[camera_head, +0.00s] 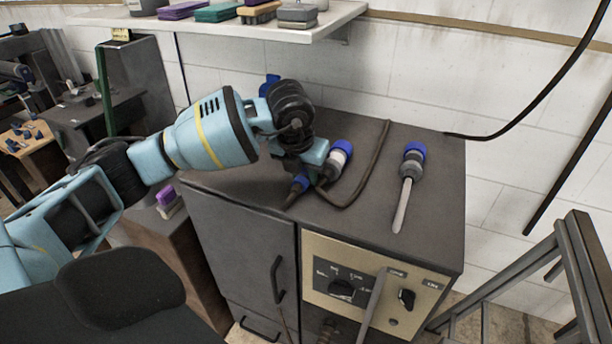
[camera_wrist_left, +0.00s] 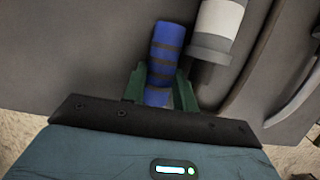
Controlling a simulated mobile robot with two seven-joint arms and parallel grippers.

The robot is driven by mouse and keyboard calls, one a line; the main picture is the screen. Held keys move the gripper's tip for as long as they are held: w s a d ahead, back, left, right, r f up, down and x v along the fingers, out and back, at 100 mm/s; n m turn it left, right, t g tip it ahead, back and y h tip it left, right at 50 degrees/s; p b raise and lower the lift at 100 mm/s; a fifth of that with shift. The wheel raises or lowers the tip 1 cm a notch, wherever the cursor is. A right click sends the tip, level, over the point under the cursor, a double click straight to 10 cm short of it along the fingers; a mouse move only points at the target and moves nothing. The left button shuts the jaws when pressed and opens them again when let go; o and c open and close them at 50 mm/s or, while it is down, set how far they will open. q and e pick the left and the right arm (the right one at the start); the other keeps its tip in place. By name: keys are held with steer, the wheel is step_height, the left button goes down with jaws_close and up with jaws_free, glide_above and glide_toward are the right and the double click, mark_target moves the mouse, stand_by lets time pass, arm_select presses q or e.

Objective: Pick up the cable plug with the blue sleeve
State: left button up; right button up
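The plug with the ribbed blue sleeve (camera_head: 299,184) lies near the front edge of the dark cabinet top (camera_head: 245,185), partly hidden by my left gripper (camera_head: 306,168) in the head view. In the left wrist view, the blue sleeve (camera_wrist_left: 166,52) with its dark bands sits between the two green fingers of my left gripper (camera_wrist_left: 160,84), one on each side. Whether the fingers press on it cannot be told. A white plug with a blue end (camera_head: 340,155) lies close to its right; its white body (camera_wrist_left: 220,18) also shows in the wrist view. My right gripper is out of view.
A grey plug with a blue collar (camera_head: 411,160) lies farther right on the cabinet top. A dark cable (camera_head: 373,172) curves between. The cabinet front has a switch panel (camera_head: 375,285). A shelf (camera_head: 230,27) with coloured blocks hangs behind. A metal frame (camera_head: 500,275) stands at right.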

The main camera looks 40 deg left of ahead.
mark_target(306, 172)
arm_select(q)
jaws_close()
steer(key=shift+r, duration=0.1)
steer(key=shift+r, duration=1.5)
steer(key=shift+s+d+r, duration=0.1)
steer(key=shift+s+r, duration=0.1)
steer(key=shift+s, duration=0.05)
steer(key=s+d, duration=0.2)
steer(key=s, duration=0.5)
steer(key=s+d+r+b, duration=0.1)
steer(key=s+d, duration=0.2)
steer(key=s, duration=0.4)
steer(key=shift+s+d+r, duration=0.25)
steer(key=shift+d, duration=0.1)
